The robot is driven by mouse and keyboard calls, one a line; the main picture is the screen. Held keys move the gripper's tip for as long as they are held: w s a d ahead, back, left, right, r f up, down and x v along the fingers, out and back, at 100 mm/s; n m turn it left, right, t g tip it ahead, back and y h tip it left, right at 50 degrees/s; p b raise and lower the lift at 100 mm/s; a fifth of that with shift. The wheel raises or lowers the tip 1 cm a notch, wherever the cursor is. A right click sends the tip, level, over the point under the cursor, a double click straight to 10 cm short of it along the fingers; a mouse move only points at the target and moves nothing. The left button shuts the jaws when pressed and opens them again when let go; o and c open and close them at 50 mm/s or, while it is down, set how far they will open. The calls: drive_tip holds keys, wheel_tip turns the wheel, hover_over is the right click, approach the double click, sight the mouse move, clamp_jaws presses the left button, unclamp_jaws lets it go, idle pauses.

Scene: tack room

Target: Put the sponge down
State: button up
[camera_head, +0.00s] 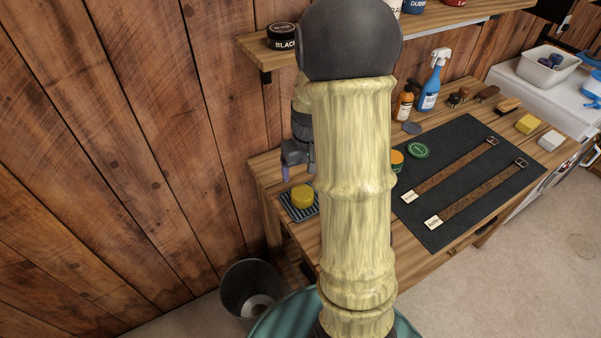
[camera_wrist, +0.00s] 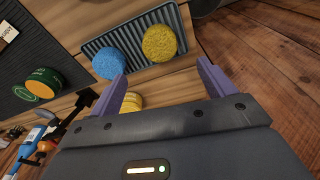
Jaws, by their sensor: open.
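A round yellow sponge (camera_wrist: 160,43) lies on a dark ridged tray (camera_wrist: 98,44), beside a round blue sponge (camera_wrist: 109,63). In the head view the yellow sponge (camera_head: 302,196) rests on the striped tray (camera_head: 291,209) near the table's left end; the blue one cannot be made out there. Another round yellow piece (camera_wrist: 131,103) shows by the left finger in the wrist view, partly hidden; I cannot tell what it is. My gripper (camera_wrist: 162,76) is open, its purple fingers wide apart with nothing held between them. In the head view my gripper (camera_head: 286,172) is above the tray, mostly behind my arm.
A dark mat (camera_head: 440,225) with two leather straps covers much of the wooden table. A shelf (camera_head: 265,51) overhangs the table. A bin (camera_head: 250,288) is on the floor.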

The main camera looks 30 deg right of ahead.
drive_tip(key=s+a+r+n+t, duration=0.1)
drive_tip(key=s+a+r, duration=0.2)
drive_tip(key=s+a, duration=0.8)
drive_tip(key=shift+a+r, duration=0.3)
drive_tip(key=shift+a, duration=0.8)
drive_tip(key=shift+c, duration=0.4)
clamp_jaws()
